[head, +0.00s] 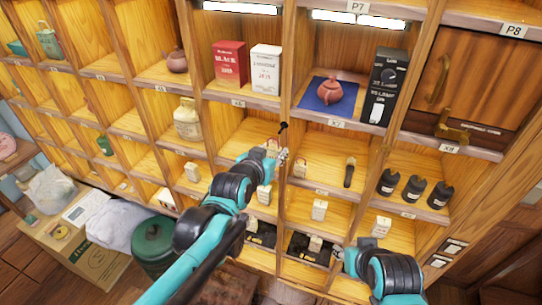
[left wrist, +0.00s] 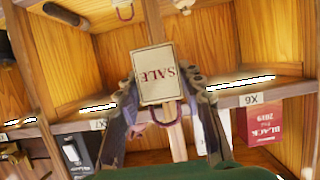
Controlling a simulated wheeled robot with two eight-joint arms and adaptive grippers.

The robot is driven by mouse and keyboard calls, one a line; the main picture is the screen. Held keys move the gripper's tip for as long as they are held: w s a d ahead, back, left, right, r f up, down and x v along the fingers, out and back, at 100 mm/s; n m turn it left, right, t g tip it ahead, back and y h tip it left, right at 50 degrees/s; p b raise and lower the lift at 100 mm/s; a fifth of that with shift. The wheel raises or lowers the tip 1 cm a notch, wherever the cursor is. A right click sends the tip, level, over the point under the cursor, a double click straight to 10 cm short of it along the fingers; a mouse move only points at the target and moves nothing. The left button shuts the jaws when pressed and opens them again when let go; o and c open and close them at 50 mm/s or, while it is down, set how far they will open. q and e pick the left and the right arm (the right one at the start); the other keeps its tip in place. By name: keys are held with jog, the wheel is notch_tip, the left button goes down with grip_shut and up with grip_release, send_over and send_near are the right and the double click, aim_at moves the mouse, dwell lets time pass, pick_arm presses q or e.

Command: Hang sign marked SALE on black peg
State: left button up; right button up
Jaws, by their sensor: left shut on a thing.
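The SALE sign (left wrist: 155,75) is a small cream card with red lettering and a reddish loop, upside down in the left wrist view. My left gripper (left wrist: 165,112) is shut on it near the loop, with one finger at each side. In the head view the left gripper (head: 279,156) is just below the black peg (head: 284,127), on the upright between two compartments. The gap between sign and peg cannot be judged. In the left wrist view the sign appears to hide the peg.
A small tag with a red loop (head: 300,169) and a dark brush-like object (head: 349,172) are in the compartment right of the peg. Above stand a red box (head: 230,64), a white box (head: 265,70) and a teapot (head: 329,91) on blue cloth. Shelf edges and uprights surround the gripper.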

pick_arm(q)
jog(key=shift+w+d+f+b, duration=0.1)
jog(key=shift+w+d+b, duration=0.2)
jog(key=shift+w, duration=0.7)
jog(key=shift+w+d+f+b, duration=0.1)
jog(key=shift+w+d+b, duration=0.2)
jog(key=shift+w, duration=0.75)
jog(key=shift+w+d+f+b, duration=0.15)
jog(key=shift+w+d, duration=0.25)
jog(key=shift+w, duration=0.6)
jog(key=shift+w+d+f+b, duration=0.2)
jog(key=shift+w+f+b, duration=0.05)
jog(key=shift+w+b, duration=0.35)
jog(key=o, duration=2)
jog(key=shift+s+r, duration=0.1)
jog(key=p, duration=0.3)
send_near(284, 136)
jog(key=shift+w+d, duration=0.15)
jog(key=shift+w, duration=0.05)
